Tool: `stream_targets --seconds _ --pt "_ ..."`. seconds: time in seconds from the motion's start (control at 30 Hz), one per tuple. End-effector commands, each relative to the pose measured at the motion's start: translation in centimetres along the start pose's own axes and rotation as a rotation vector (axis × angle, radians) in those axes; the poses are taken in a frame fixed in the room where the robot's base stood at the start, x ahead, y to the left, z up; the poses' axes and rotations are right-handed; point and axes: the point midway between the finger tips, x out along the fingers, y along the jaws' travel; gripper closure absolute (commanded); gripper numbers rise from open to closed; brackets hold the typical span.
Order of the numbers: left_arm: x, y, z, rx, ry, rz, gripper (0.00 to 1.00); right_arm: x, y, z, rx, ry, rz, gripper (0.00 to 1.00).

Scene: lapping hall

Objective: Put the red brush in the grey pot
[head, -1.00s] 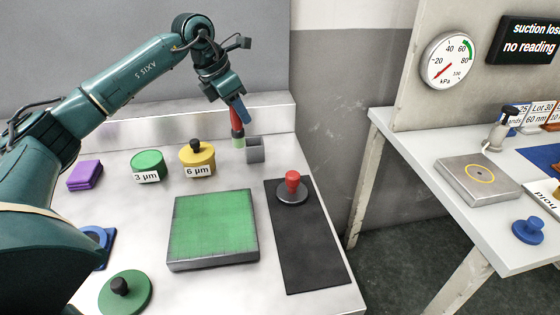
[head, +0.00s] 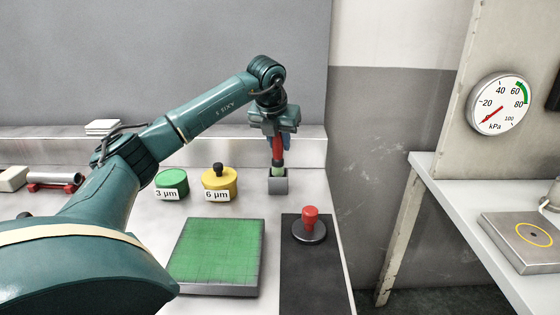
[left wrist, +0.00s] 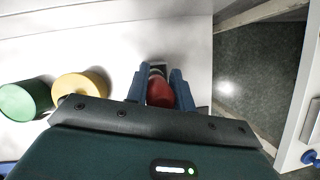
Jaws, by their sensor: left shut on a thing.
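The red brush (head: 277,150) has a red handle and a pale green lower end. My left gripper (head: 277,137) is shut on its handle and holds it upright. The grey pot (head: 278,185) is a small square box on the bench near the back wall. The brush's lower end is at the pot's mouth; how deep it reaches inside I cannot tell. In the left wrist view the red brush (left wrist: 160,93) sits between the blue fingers, with the dark pot mouth (left wrist: 157,66) just beyond it. My right gripper is not in view.
A yellow 6 µm tin (head: 219,184) and a green 3 µm tin (head: 172,184) stand left of the pot. A green plate (head: 217,252) and a black mat (head: 312,275) with a red-knobbed disc (head: 309,228) lie in front. A second table (head: 450,215) stands right, across a gap.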

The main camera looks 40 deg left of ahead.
Motion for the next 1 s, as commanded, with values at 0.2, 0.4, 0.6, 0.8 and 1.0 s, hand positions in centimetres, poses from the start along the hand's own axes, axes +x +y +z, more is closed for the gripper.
stream_targets --seconds 0.2,0.4,0.6,0.8,1.0 --pt "2.1 0.1 -0.9 0.0 0.002 0.001 0.99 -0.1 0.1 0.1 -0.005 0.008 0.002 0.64" --pt "3.7 0.0 -1.6 0.001 0.0 0.0 0.99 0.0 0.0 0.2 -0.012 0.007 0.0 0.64" --pt "3.7 0.0 -1.6 0.001 0.0 -0.001 0.99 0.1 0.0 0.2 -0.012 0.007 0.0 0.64" --pt "3.9 0.0 -1.7 0.001 0.0 -0.001 0.68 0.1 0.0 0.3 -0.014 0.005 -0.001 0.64" --pt "3.9 0.0 -1.7 0.001 0.0 -0.001 0.54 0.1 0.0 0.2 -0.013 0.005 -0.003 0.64"
